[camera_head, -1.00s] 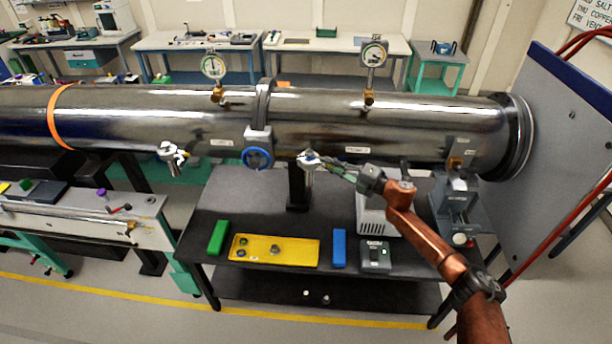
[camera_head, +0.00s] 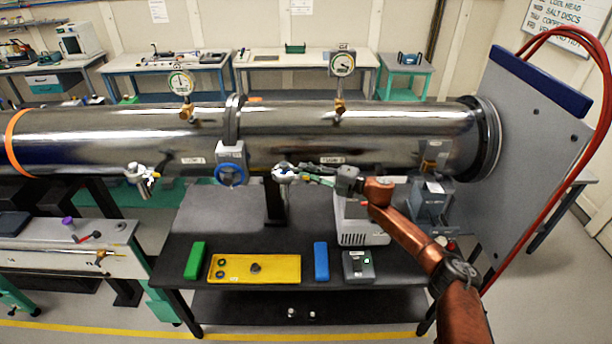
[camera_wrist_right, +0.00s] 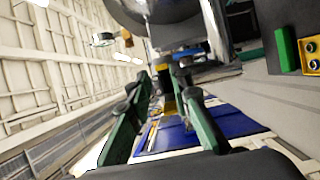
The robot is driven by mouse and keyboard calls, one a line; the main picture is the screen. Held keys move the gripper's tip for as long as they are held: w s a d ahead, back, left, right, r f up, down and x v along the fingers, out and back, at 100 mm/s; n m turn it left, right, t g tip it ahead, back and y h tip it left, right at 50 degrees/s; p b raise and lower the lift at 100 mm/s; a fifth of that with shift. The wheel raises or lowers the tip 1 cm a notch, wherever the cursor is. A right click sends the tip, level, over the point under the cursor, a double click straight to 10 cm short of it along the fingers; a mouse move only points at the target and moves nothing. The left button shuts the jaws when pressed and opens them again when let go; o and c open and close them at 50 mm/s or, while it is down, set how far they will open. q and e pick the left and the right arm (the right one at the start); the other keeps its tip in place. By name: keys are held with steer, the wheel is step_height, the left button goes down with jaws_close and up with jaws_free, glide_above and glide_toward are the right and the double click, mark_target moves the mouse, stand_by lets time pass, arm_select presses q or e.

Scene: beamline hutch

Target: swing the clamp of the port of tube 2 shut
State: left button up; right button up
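Tube 2 (camera_head: 390,135) appears to be the right-hand length of the long shiny metal pipe, with a small label on its side. Its port, with a pale metal clamp (camera_head: 283,174), juts from the lower front of the pipe. My right gripper (camera_head: 303,172) reaches in from the right, its green fingertips right beside the clamp. I cannot tell whether they touch it. In the right wrist view the two green fingers of my right gripper (camera_wrist_right: 163,82) stand apart, with nothing clearly held. The clamp's exact swing position is too small to tell. My left gripper is out of view.
A similar port (camera_head: 141,178) sits on the left pipe length. A blue-ringed valve (camera_head: 231,174) is left of the clamp. Below, the black table (camera_head: 200,222) carries a yellow tray (camera_head: 285,277), green block (camera_head: 195,260), blue block (camera_head: 321,262) and grey boxes. A grey panel (camera_head: 530,150) stands at right.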

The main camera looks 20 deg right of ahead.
steer(key=shift+o, duration=0.7)
steer(key=shift+f, duration=0.2)
steer(key=shift+o, duration=0.3)
steer(key=shift+s, duration=0.3)
steer(key=shift+s+d+f, duration=0.1)
steer(key=shift+d, duration=0.15)
steer(key=v, duration=1.1)
steer(key=shift+s+d+r, duration=0.2)
